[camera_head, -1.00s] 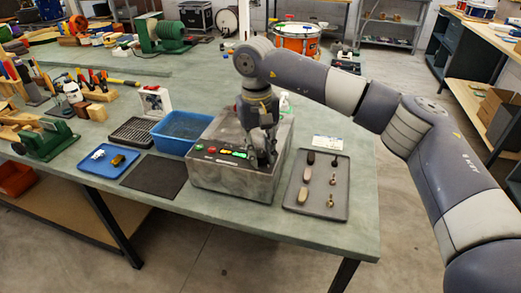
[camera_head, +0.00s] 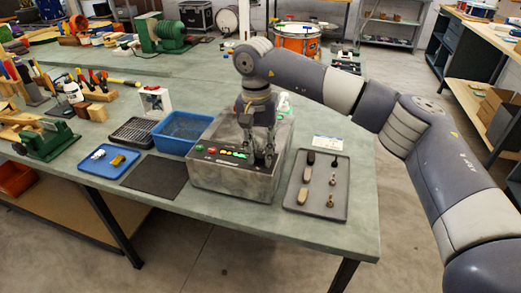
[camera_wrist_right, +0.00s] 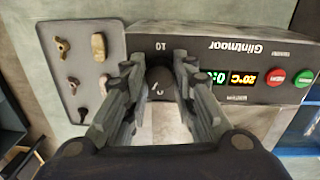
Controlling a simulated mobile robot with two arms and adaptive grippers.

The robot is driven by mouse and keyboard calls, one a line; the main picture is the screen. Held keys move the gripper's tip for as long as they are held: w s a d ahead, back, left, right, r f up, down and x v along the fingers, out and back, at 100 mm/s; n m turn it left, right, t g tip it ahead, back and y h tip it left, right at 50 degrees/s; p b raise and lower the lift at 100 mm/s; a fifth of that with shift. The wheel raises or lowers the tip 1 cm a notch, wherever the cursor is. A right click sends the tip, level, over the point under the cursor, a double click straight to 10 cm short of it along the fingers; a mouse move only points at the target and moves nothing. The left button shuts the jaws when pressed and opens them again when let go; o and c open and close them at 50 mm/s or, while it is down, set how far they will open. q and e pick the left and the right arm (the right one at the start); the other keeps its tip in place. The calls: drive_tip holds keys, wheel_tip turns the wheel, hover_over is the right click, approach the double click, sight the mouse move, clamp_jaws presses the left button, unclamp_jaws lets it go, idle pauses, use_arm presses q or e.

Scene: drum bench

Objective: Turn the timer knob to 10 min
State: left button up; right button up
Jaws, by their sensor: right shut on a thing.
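A grey metal box (camera_head: 225,180) with a control panel on top stands on the bench. The dark round timer knob (camera_wrist_right: 158,82) shows between my fingers in the right wrist view, with a small light mark on its face. A "10" label lies just beyond it on the panel. My right gripper (camera_wrist_right: 158,78) points down at the panel and is shut on the knob; in the head view it (camera_head: 262,160) stands over the box's right end. A green timer display (camera_wrist_right: 210,77) is partly hidden by a finger. My left gripper is not in view.
A yellow display (camera_wrist_right: 243,79), red button (camera_wrist_right: 276,77) and green button (camera_wrist_right: 304,79) sit along the panel. A grey tray (camera_head: 342,185) of small parts lies right of the box. A blue bin (camera_head: 160,145) and a dark mat (camera_head: 154,187) lie left.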

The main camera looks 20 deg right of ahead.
drive_tip(key=m, duration=1.1)
drive_tip(key=shift+f+y, duration=0.1)
drive_tip(key=shift+y, duration=0.2)
drive_tip(key=m, duration=0.4)
drive_tip(key=shift+w+m, duration=0.1)
drive_tip(key=shift+m, duration=0.2)
drive_tip(key=m, duration=0.3)
drive_tip(key=shift+m, duration=0.3)
drive_tip(key=m, duration=0.3)
drive_tip(key=shift+d+m, duration=0.1)
drive_tip(key=shift+m, duration=0.2)
drive_tip(key=m, duration=0.3)
drive_tip(key=shift+m+y+b, duration=0.3)
drive_tip(key=shift+m, duration=1.8)
drive_tip(key=shift+d, duration=0.1)
